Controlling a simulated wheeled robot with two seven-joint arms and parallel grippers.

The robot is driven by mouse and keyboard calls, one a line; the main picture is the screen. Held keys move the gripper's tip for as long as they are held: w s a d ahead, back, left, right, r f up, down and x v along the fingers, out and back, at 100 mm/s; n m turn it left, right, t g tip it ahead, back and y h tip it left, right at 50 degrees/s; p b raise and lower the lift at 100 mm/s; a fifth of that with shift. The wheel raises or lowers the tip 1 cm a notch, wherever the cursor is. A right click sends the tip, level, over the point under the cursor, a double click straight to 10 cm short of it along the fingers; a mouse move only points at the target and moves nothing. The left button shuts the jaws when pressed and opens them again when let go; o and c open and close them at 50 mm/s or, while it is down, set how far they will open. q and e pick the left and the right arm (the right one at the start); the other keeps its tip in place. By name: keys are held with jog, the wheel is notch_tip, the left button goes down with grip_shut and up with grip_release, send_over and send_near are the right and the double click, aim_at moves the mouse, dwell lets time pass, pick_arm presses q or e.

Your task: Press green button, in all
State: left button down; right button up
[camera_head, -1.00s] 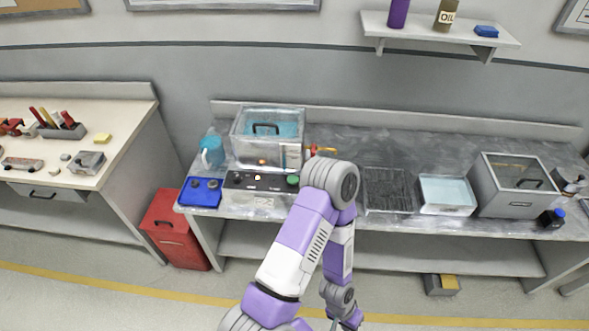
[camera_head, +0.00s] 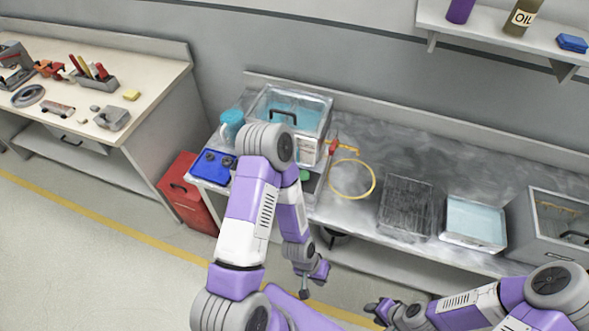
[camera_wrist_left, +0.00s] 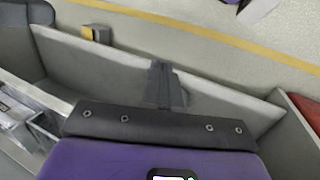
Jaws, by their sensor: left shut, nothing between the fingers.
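The green button (camera_head: 304,175) shows in the head view on the control box on the bench, just right of my left arm. My arm hides most of that box. My left gripper (camera_head: 304,293) is shut and empty, hanging low in front of the bench, below and apart from the button. In the left wrist view its dark closed fingers (camera_wrist_left: 163,85) appear over the bench's lower shelf, holding nothing. My right gripper (camera_head: 377,310) is at the bottom of the head view, in front of the bench; its jaw state is unclear.
A clear tank (camera_head: 290,105) with blue liquid stands behind the box. A blue tray (camera_head: 211,168) lies left of it. A yellow ring (camera_head: 352,180), a wire rack (camera_head: 405,208) and a water basin (camera_head: 473,222) are to the right. A red bin (camera_head: 185,195) stands on the floor.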

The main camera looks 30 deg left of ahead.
pick_arm(q)
jog(key=shift+s, duration=0.1)
jog(key=w+a+r+n+t, duration=0.2)
jog(key=w+a+r+n, duration=0.4)
jog(key=r, duration=0.3)
jog(key=w+a+r+n+t+y, duration=0.1)
jog(key=w+a+r+n+t, duration=0.2)
jog(key=w+a+r+n, duration=0.4)
jog(key=w+a+r+n+t+y, duration=0.1)
jog(key=w+a+r+n+t, duration=0.2)
jog(key=w+a+r+n, duration=0.4)
notch_tip(320, 180, up, 5)
jog(key=shift+w+f+n, duration=0.1)
jog(key=shift+w+n, duration=0.7)
jog(key=shift+n, duration=0.3)
jog(key=shift+f, duration=0.1)
jog(key=b, duration=0.7)
send_over(302, 177)
notch_tip(302, 177, down, 7)
jog(key=shift+a+f, duration=0.1)
jog(key=shift+f, duration=0.1)
jog(key=shift+f+b, duration=0.65)
jog(key=shift+b, duration=0.05)
